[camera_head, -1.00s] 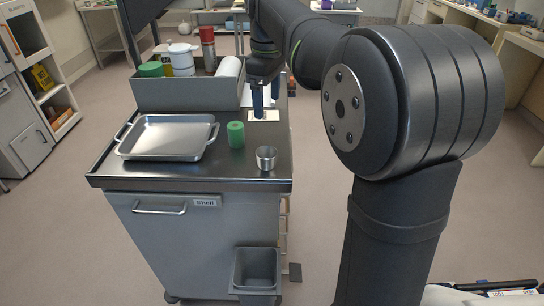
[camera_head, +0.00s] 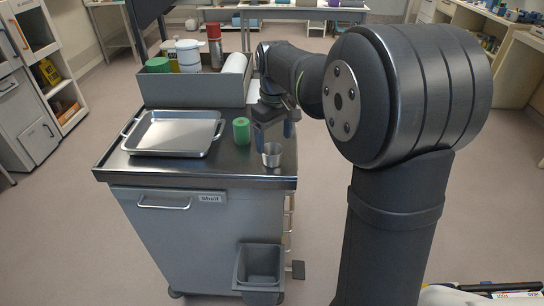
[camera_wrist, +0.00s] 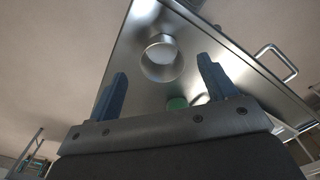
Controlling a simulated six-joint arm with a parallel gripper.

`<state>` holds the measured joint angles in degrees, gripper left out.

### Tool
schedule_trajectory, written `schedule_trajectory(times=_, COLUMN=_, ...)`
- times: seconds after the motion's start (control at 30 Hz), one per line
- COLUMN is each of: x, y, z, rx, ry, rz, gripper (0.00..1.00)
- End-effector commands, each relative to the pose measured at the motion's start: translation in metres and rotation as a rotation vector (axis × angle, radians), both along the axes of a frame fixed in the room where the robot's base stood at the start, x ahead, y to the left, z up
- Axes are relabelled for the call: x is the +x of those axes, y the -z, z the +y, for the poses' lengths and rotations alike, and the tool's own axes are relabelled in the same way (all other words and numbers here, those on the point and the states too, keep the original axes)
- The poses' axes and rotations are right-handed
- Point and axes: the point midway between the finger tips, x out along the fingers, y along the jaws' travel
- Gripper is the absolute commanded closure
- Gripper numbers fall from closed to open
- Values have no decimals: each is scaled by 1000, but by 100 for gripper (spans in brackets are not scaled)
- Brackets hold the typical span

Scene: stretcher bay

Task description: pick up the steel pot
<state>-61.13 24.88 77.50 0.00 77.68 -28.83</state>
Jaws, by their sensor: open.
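The steel pot (camera_head: 271,155) is a small open metal cup. It stands upright near the front right corner of the cart top (camera_head: 222,168). My gripper (camera_head: 274,137) is open, with its blue fingers just above and behind the pot in the head view. In the wrist view the pot (camera_wrist: 161,59) shows its round mouth beyond and between the two spread fingertips of my gripper (camera_wrist: 163,80). Nothing is between the fingers, and I see no contact with the pot.
A green cylinder (camera_head: 241,131) stands just left of the pot; part of it shows in the wrist view (camera_wrist: 177,103). A metal tray (camera_head: 172,134) lies further left. A grey bin (camera_head: 193,92) with bottles and a paper roll stands behind.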

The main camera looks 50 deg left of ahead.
Motion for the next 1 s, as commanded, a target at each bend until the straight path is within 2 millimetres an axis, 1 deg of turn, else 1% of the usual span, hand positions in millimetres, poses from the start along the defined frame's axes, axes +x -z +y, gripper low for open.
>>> schedule_trajectory(times=0.17, x=0, y=11, z=1, rx=-1, ry=-1, rz=1, gripper=23)
schedule_trajectory(times=0.27, x=-1, y=24, z=3, rx=-1, ry=-1, rz=1, gripper=23)
schedule_trajectory(times=0.4, x=-2, y=45, z=6, rx=-2, ry=-1, rz=1, gripper=23)
schedule_trajectory(times=0.5, x=-2, y=55, z=6, rx=0, ry=-1, rz=0, gripper=23)
schedule_trajectory(times=0.6, x=-2, y=59, z=6, rx=1, ry=-1, rz=0, gripper=23)
schedule_trajectory(times=0.77, x=-2, y=59, z=7, rx=2, ry=-1, rz=0, gripper=23)
schedule_trajectory(times=0.8, x=-2, y=59, z=6, rx=1, ry=-1, rz=0, gripper=25)
schedule_trajectory(times=0.97, x=-2, y=59, z=6, rx=1, ry=-1, rz=0, gripper=56)
schedule_trajectory(times=1.0, x=-2, y=59, z=6, rx=1, ry=-1, rz=0, gripper=64)
